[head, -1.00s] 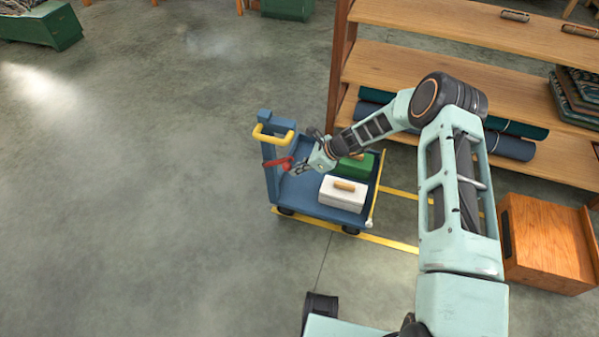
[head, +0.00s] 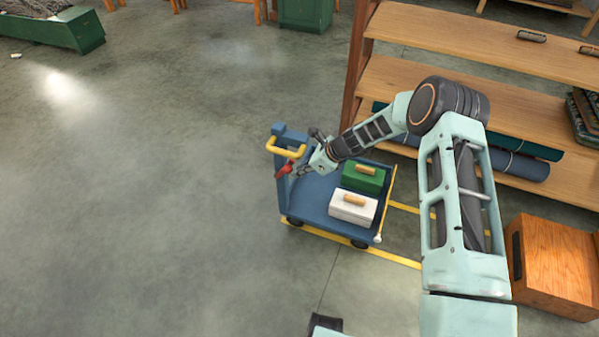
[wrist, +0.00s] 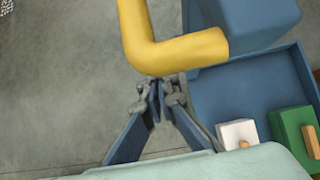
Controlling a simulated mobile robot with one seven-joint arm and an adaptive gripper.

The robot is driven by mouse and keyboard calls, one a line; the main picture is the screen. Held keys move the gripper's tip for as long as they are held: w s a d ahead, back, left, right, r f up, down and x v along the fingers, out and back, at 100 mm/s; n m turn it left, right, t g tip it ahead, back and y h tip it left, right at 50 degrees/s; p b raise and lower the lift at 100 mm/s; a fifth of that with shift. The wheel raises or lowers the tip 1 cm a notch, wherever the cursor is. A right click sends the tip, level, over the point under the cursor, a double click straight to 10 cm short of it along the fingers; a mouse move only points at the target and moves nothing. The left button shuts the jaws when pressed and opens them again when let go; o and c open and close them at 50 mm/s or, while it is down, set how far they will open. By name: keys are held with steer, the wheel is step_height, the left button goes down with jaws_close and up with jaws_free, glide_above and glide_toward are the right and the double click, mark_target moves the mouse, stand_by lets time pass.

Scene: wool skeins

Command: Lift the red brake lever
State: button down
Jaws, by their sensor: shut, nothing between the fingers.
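The red brake lever (head: 283,171) sits low on the upright end of the blue cart (head: 330,229), just below its yellow handle (head: 287,148). It slants down to the left in the head view. My gripper (head: 297,172) is shut with nothing held, its tips right beside the lever's right end. Whether they touch it I cannot tell. In the wrist view my gripper (wrist: 158,84) has its fingertips together just below the yellow handle (wrist: 165,48) in the picture. The red lever does not show in that view.
A green box (head: 363,177) and a white box (head: 352,208) lie on the cart's deck. Wooden shelves (head: 440,85) stand behind and to the right, and an orange-brown wooden cabinet (head: 555,267) stands at the right. The floor left of the cart is clear.

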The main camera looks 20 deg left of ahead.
steer(key=shift+w+a+r, duration=0.15)
steer(key=shift+a+r, duration=0.65)
steer(key=shift+a, duration=0.1)
steer(key=d+f+b, duration=0.2)
steer(key=d+f, duration=0.1)
steer(key=d, duration=0.1)
steer(key=d+r+p, duration=0.2)
steer(key=d+r, duration=0.1)
steer(key=r, duration=0.6)
steer(key=shift+s+r+p, duration=0.15)
steer(key=shift+s+p, duration=0.15)
steer(key=shift+s, duration=0.05)
